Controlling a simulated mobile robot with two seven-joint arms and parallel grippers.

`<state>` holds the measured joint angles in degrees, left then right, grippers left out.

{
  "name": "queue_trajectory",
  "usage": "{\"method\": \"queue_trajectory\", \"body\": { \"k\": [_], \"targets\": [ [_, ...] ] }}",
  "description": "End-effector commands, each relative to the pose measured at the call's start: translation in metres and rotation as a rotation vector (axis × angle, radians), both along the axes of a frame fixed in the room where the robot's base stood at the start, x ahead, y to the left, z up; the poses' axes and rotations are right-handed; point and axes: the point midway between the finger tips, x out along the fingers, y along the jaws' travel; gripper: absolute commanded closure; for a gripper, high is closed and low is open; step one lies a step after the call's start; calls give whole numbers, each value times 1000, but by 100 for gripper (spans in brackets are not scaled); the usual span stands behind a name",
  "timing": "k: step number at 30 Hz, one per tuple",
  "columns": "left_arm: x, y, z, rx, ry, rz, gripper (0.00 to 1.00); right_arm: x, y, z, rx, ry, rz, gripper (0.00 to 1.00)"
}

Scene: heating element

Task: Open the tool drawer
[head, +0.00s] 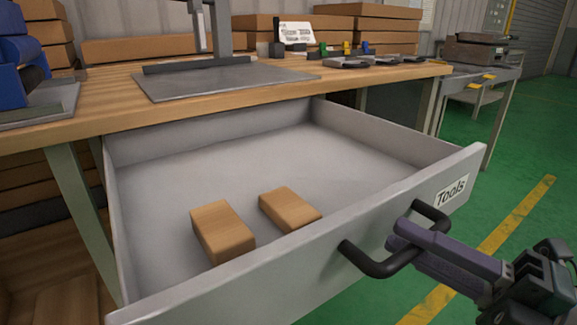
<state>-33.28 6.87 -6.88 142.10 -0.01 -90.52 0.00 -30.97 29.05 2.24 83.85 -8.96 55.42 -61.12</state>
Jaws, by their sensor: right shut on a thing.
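The tool drawer (300,270) is grey and stands pulled far out from under the wooden workbench. Its front carries a "Tools" label (451,192) at the right. A black bar handle (366,262) is fixed on the outside of the drawer front. My right gripper (408,238) comes in from the lower right, and its purple fingers are shut on the handle, covering its middle. Inside the drawer lie two brown blocks, one at the left (222,232) and one at the right (290,208). My left gripper is not in view.
The wooden workbench (95,108) carries a grey plate with a stand (210,80), small tools (350,62) and a blue object (22,65) at the left. Cardboard boxes (270,32) stand behind. A grey side table (485,75) stands at the right. Green floor (535,135) is clear there.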

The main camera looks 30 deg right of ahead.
Motion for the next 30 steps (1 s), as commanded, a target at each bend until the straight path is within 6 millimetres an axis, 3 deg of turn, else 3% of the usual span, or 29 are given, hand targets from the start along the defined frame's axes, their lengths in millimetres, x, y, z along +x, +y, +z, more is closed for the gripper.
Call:
{"method": "queue_trajectory", "body": {
  "k": [10,11,18,26,30],
  "targets": [
    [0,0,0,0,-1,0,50,-1,0,0,-1,0,0,100],
    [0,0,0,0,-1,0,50,-1,0,0,-1,0,0,78],
    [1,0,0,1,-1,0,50,0,0,0,-1,0,0,52],
    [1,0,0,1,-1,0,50,-1,-1,-1,0,1,0,52],
    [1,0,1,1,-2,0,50,-14,-8,-4,-1,4,-2,52]
  ]
}}
